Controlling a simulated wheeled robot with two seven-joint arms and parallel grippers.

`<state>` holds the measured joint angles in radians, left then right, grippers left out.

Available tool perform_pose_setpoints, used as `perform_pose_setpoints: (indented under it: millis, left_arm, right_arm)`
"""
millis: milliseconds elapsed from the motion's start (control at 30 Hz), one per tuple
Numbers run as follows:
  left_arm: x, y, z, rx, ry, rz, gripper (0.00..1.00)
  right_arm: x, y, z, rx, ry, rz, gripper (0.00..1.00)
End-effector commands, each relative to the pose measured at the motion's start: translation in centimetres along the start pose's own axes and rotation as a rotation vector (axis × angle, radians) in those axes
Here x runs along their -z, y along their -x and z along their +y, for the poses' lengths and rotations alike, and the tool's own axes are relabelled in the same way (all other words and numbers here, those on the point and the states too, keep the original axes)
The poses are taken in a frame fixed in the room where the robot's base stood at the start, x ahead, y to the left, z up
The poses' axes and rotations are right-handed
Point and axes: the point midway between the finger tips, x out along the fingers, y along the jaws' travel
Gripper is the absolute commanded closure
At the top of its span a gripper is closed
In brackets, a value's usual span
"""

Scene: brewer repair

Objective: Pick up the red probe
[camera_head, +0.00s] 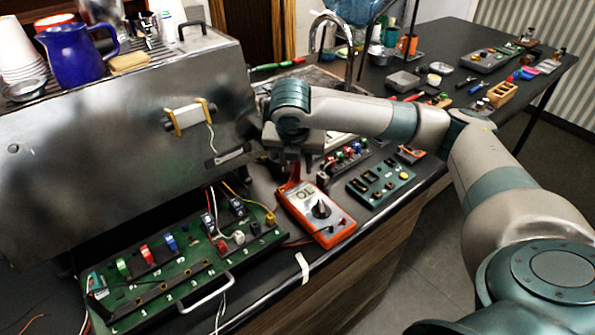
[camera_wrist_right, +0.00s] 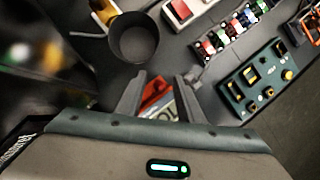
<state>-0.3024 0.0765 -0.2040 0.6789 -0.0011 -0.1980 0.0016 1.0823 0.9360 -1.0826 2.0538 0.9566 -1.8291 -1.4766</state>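My right gripper (camera_head: 302,160) hangs over the counter, just above the top end of the orange-red multimeter (camera_head: 335,233). In the right wrist view its two fingers (camera_wrist_right: 158,92) are apart. The multimeter's grey display (camera_wrist_right: 166,112) and some red show between and below them. I cannot tell whether that red is the multimeter's casing or the red probe, and I cannot make out the probe clearly in either view. A dark lead runs from the multimeter's lower left side in the head view. My left gripper is not in view.
A green circuit board (camera_head: 185,262) with coloured parts and a handle lies left of the multimeter. A dark green panel (camera_head: 381,182) and a row of coloured blocks (camera_head: 346,157) lie right. The large steel brewer (camera_head: 110,150) stands behind. A dark round cup (camera_wrist_right: 134,38) is near the fingers.

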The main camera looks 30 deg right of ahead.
Motion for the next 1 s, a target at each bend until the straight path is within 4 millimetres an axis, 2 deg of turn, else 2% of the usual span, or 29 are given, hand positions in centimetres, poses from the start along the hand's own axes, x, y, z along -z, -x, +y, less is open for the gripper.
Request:
perform_pose_setpoints:
  millis: [367, 400, 533, 1000]
  left_arm:
    - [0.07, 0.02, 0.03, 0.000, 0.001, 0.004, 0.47]
    - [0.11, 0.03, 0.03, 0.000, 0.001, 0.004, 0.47]
    - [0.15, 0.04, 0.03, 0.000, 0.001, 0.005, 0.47]
    - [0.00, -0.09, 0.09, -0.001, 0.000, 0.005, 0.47]
  right_arm:
    - [0.00, 0.02, 0.02, -0.001, 0.000, 0.000, 0.66]
    - [0.00, 0.03, 0.02, -0.001, 0.000, 0.000, 0.69]
    - [0.00, 0.04, 0.02, -0.001, 0.000, 0.000, 1.00]
    - [-0.20, 0.43, 0.08, -0.002, -0.001, -0.001, 1.00]
